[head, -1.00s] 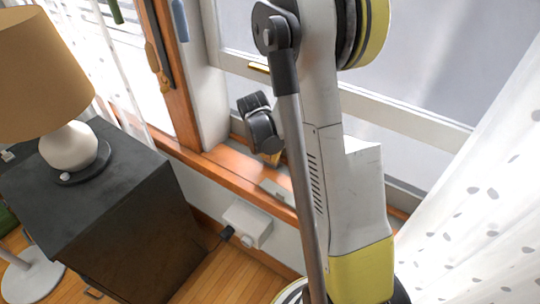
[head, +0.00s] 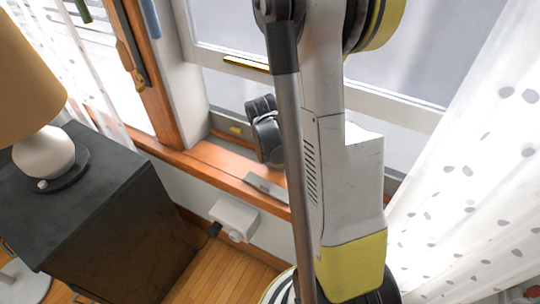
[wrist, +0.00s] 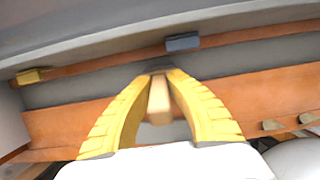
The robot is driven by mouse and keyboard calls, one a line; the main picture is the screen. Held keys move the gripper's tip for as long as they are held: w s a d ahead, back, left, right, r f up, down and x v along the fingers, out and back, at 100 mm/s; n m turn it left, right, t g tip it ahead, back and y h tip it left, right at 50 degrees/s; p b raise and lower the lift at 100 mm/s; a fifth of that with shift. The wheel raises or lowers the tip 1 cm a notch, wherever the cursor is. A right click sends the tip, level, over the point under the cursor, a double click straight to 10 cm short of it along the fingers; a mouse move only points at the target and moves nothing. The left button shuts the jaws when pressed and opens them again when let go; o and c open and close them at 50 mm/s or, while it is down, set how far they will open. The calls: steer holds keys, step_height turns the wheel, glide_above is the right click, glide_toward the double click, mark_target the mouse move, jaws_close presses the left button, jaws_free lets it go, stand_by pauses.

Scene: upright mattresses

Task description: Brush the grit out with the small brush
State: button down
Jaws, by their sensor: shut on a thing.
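In the wrist view, my gripper (wrist: 159,74) has its yellow fingers shut on a tan handle (wrist: 159,102), which looks like the small brush. A dark bit shows at the fingertips; the bristles cannot be made out. The fingertips overlap the grey window track (wrist: 80,93) behind the orange wooden sill (wrist: 60,122); whether the brush touches it I cannot tell. No grit can be made out. In the head view my arm hides the fingers and brush over the sill (head: 215,155).
A yellow block (wrist: 30,76) sits at the track's left, and a blue-grey block (wrist: 182,42) is on the window frame. A grey plate (head: 266,187) lies on the sill. A dark cabinet with a lamp (head: 45,150) stands left; a dotted curtain (head: 460,190) hangs right.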

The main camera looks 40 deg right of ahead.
steer(key=shift+w+a, duration=0.5)
steer(key=shift+w, duration=0.9)
steer(key=shift+w+a, duration=0.5)
steer(key=shift+w, duration=0.95)
steer(key=shift+w+a, duration=0.5)
steer(key=shift+w, duration=0.9)
step_height(320, 180, up, 6)
steer(key=p, duration=0.4)
steer(key=c, duration=2)
jaws_free()
jaws_close()
